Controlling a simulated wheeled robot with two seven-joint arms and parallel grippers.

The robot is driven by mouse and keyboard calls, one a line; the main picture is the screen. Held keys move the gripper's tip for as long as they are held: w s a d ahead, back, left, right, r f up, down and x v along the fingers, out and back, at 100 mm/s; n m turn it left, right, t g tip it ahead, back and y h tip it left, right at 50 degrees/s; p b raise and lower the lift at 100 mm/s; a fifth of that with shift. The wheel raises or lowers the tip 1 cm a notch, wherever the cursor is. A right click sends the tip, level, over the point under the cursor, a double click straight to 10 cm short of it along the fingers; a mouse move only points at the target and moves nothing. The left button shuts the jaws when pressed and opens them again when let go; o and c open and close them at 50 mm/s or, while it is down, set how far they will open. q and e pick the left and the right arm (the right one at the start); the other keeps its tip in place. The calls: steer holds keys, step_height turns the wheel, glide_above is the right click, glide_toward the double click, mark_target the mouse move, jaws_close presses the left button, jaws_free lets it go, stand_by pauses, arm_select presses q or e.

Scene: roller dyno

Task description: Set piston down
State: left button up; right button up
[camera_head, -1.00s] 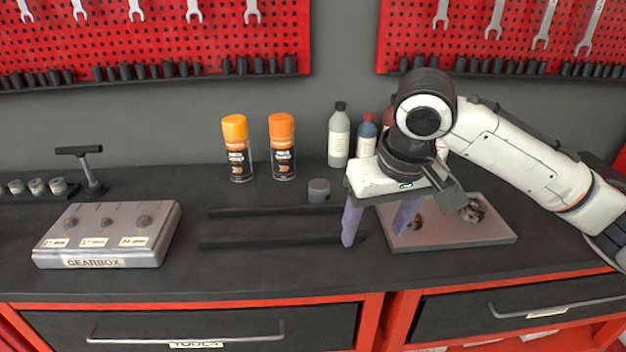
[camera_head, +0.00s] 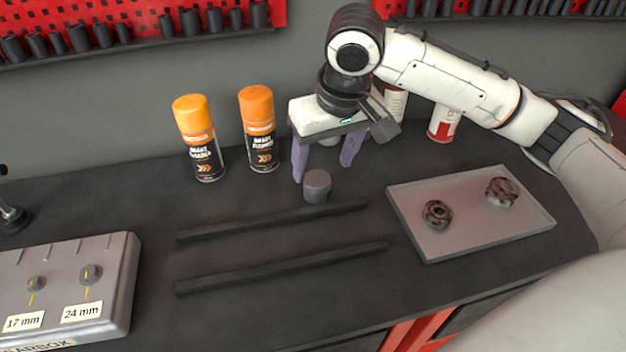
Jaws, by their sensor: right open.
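The piston, seen as a short grey cylinder (camera_head: 317,186), stands upright on the dark worktop just behind the rear black rail (camera_head: 270,221). My right gripper (camera_head: 323,172) is open, with its two purple fingers pointing down. The left finger is close to the piston's left side and the right finger is beyond its right side. Whether either finger touches the piston, I cannot tell. My left gripper is out of view.
Two orange-capped cans (camera_head: 199,138) (camera_head: 258,129) stand left of the gripper. A grey tray (camera_head: 470,228) with two round dark parts lies to the right. The gearbox case (camera_head: 115,285) is at lower left. Bottles stand behind my right arm. A front black rail (camera_head: 285,267) lies nearer.

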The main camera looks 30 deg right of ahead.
mark_target(317, 179)
steer(key=shift+x, duration=3.45)
steer(key=shift+w+a+r, duration=0.1)
steer(key=shift+w+a, duration=0.05)
steer(key=c, duration=1.3)
